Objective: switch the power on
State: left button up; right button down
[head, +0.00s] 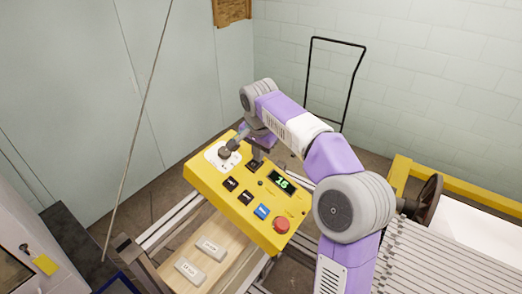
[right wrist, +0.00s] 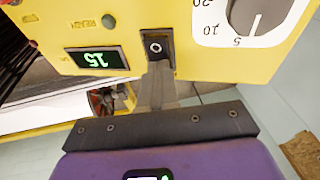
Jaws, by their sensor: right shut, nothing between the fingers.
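A yellow control panel (head: 200,182) stands in the middle of the head view. Near its top edge is a black switch, seen in the right wrist view (right wrist: 156,46) with a pale ring mark on it. My right gripper (right wrist: 158,72) is shut and empty. Its fingertips are at the lower edge of the switch in that view; I cannot tell whether they touch it. The display (head: 282,183) is lit green and reads 15. My left gripper is not in view.
The panel also carries a dial (head: 226,154), black buttons (head: 230,184), a blue button (head: 262,211) and a red mushroom button (head: 281,225). Wooden board with labelled blocks (head: 210,248) lies below the panel.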

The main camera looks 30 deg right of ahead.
jog(key=shift+s+a+f, duration=0.1)
jog(key=shift+a+f, duration=0.1)
jog(key=shift+f, duration=0.25)
jog(key=shift+s+a+f, duration=0.1)
jog(key=shift+a, duration=0.3)
jog(key=shift+s+a, duration=0.1)
jog(key=shift+a, duration=0.15)
jog(key=shift+s+r, duration=0.1)
jog(key=shift+r, duration=0.6)
jog(key=s+p+v, duration=0.1)
jog(key=p+v, duration=0.2)
jog(key=v, duration=1)
jog(key=shift+a+p, duration=0.25)
jog(key=shift+p, duration=0.1)
